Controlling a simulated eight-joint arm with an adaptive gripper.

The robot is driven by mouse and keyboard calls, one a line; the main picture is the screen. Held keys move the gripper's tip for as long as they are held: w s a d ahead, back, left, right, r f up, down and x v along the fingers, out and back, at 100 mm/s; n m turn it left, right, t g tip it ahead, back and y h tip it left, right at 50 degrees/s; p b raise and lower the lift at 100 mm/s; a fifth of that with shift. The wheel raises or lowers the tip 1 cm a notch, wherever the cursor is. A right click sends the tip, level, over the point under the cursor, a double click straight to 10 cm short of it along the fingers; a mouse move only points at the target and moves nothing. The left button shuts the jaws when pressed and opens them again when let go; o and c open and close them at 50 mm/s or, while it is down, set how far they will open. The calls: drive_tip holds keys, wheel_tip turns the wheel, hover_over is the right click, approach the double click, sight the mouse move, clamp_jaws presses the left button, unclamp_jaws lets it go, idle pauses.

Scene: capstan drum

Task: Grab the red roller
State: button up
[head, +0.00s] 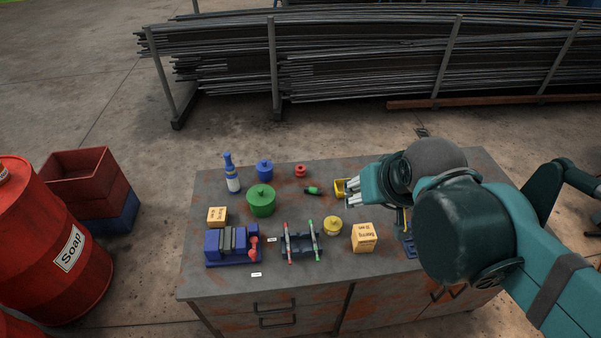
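A slim roller with red ends (287,243) lies across a dark rack (301,247) near the front middle of the workbench. A similar roller with green ends (314,240) lies beside it on the same rack. My gripper (354,188) is above the right part of the bench, up and to the right of the rack and apart from both rollers. Its silver fingers point left, close to a small yellow container (341,186) in the picture. Their gap is too small to make out.
A blue machine (232,245) with a red part stands left of the rack. A yellow lidded pot (332,226) and a cardboard box (364,238) stand to its right. A green pot (261,201), blue bottle (232,174) and red spool (301,170) stand farther back.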

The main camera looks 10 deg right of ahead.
drive_tip(key=w+a+m+g+b, duration=0.1)
drive_tip(key=w+m+b, duration=0.15)
drive_tip(key=w, duration=1.15)
drive_tip(key=m+g+h+b, duration=0.4)
drive_tip(key=m+b, duration=0.1)
drive_tip(key=m, duration=0.4)
hover_over(300, 171)
drive_tip(key=a, duration=0.3)
wheel_tip(300, 171, down, 32)
drive_tip(key=shift+w+d+f+m, duration=0.1)
drive_tip(key=shift+w+f+m, duration=0.2)
drive_tip(key=shift+f, duration=0.35)
drive_tip(key=shift+x, duration=1.3)
